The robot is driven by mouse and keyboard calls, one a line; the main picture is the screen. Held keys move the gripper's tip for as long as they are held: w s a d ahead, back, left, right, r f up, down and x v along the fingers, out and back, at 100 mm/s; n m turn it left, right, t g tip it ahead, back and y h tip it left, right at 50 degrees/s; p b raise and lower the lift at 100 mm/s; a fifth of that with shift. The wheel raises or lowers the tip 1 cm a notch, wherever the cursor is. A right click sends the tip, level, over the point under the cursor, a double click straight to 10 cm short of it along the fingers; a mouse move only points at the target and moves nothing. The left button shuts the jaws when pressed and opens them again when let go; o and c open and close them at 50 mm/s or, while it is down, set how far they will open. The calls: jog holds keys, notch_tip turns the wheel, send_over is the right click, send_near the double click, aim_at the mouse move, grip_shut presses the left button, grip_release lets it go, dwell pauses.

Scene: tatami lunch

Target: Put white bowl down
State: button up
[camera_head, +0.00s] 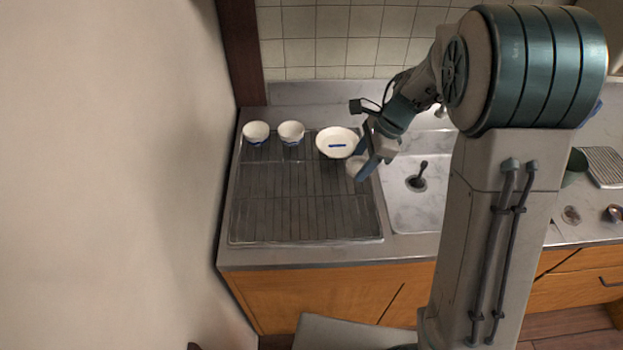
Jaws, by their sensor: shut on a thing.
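My gripper (366,166) is over the right side of the dish rack, close to the sink. The dark wire dish rack (300,215) lies on the counter left of the sink.
Two white bowls with blue marks, one at the left (256,131) and one beside it (291,131), stand at the rack's back. A white dish (337,137) with a blue mark is just behind my gripper. The sink (415,210) is at right. The rack's front is clear.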

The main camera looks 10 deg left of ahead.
jog(key=s+a+f, duration=0.2)
jog(key=a, duration=0.1)
jog(key=s+a+f+p, duration=0.1)
jog(key=s+a+f, duration=0.1)
jog(key=a, duration=0.1)
jog(key=s+a+f, duration=0.2)
jog(key=a, duration=0.1)
jog(key=shift+s+f, duration=0.1)
jog(key=shift+s, duration=0.05)
jog(key=shift+f+p, duration=0.35)
jog(key=shift+f, duration=1.7)
jog(key=shift+f, duration=0.2)
jog(key=o, duration=1)
jog(key=shift+r, duration=0.1)
jog(key=shift+r, duration=0.1)
